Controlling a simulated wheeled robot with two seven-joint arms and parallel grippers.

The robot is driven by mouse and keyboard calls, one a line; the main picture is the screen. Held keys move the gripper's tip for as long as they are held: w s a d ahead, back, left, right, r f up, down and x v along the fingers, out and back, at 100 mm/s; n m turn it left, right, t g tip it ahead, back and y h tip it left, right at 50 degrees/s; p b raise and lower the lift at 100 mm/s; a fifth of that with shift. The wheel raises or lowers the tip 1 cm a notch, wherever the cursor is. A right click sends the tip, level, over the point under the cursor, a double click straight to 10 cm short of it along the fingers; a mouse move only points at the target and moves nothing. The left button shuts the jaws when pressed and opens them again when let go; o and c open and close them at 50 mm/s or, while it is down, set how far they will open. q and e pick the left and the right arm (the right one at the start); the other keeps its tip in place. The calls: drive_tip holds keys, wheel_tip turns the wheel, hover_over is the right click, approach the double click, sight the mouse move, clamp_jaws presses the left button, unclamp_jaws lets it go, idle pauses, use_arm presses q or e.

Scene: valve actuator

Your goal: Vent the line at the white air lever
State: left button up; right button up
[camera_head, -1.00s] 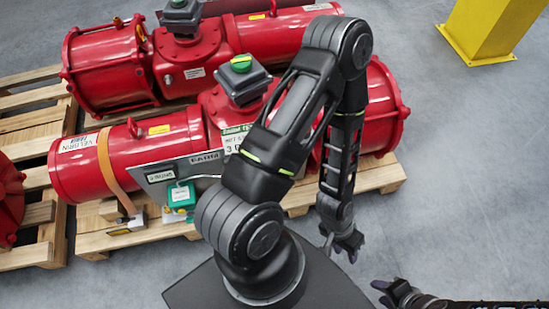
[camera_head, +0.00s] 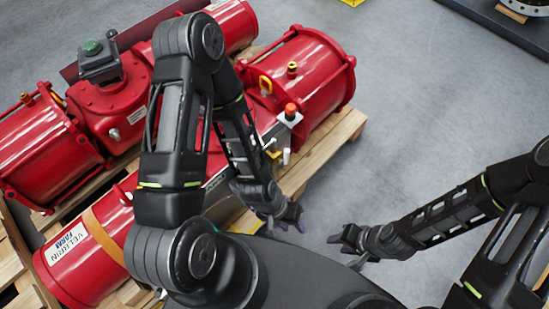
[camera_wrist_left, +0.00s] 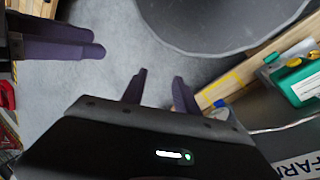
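My left arm hides much of the actuator and panel. A green box (camera_wrist_left: 300,82) shows at right in the wrist view. A wooden pallet (camera_head: 330,140) carries the actuators.

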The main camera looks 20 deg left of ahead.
use_arm(q)
drive_tip(key=shift+w+d, duration=0.1)
drive_tip(key=shift+o, duration=0.5)
drive_tip(key=shift+f, duration=0.1)
drive_tip(key=m+y+b, duration=0.3)
drive_tip(key=y+b, duration=0.1)
drive_tip(key=b, duration=0.9)
hover_over(286, 156)
drive_tip(key=shift+w+f+g, duration=0.2)
drive_tip(key=shift+w+f, duration=0.05)
drive_tip(key=shift+f, duration=0.25)
drive_tip(key=shift+w+f+g, duration=0.2)
drive_tip(key=shift+f, duration=0.25)
drive_tip(key=shift+r, duration=0.2)
drive_tip(key=shift+f, duration=3.95)
